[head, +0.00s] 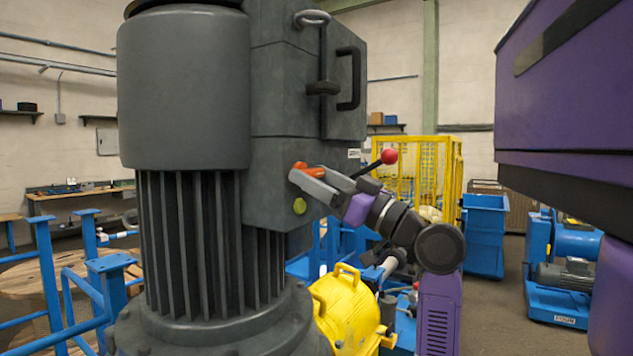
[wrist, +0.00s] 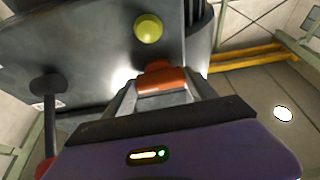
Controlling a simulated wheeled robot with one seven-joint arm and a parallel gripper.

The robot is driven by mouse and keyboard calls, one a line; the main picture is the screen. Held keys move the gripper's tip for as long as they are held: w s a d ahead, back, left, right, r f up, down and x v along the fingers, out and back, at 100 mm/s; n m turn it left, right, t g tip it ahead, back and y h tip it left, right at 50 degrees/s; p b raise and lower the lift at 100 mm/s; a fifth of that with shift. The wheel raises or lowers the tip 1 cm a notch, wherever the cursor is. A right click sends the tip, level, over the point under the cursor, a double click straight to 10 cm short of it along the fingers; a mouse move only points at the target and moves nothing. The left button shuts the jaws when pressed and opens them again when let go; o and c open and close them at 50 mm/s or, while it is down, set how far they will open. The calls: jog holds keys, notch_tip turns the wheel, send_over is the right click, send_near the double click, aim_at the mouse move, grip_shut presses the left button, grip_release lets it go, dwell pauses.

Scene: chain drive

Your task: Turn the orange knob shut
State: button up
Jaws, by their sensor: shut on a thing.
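The orange knob (head: 308,170) sits on the side face of the dark grey machine housing (head: 275,205) in the head view. My gripper (head: 312,181) reaches it from the right, with its grey fingers on either side of the knob. In the wrist view the orange knob (wrist: 162,80) lies between the two fingertips of my gripper (wrist: 163,92), which are shut on it. Part of the knob is hidden by the fingers in the head view.
A yellow-green round button (head: 299,206) is just below the knob. A lever with a red ball (head: 389,156) sticks out close to my wrist. A yellow cover (head: 347,310) stands below my arm. A blue bin (head: 484,235) and yellow cage are behind.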

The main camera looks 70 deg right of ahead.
jog(key=n+y+b, duration=0.2)
jog(key=n+b, duration=0.2)
jog(key=n, duration=0.1)
jog(key=n+g+y+b, duration=0.1)
jog(key=n+y+b, duration=0.2)
jog(key=n+b, duration=0.2)
jog(key=n+g+y+b, duration=0.1)
jog(key=n+y+b, duration=0.1)
jog(key=n+b, duration=0.2)
jog(key=shift+s+d+r+n+b, duration=0.1)
jog(key=shift+d+n+b, duration=0.1)
jog(key=shift+n, duration=0.45)
jog(key=shift+d+r+n+b, duration=0.1)
jog(key=shift+n+b, duration=0.05)
jog(key=shift+n, duration=0.5)
jog(key=n+g, duration=0.1)
jog(key=n, duration=0.4)
jog(key=shift+r+g+y, duration=0.1)
jog(key=shift+g+y, duration=0.3)
jog(key=shift+n, duration=0.3)
jog(key=o, duration=1.4)
jog(key=shift+c, duration=0.2)
jog(key=shift+s, duration=0.1)
jog(key=s+d, duration=0.1)
jog(key=s, duration=0.6)
jog(key=shift+s+b, duration=0.25)
jog(key=shift+b, duration=0.2)
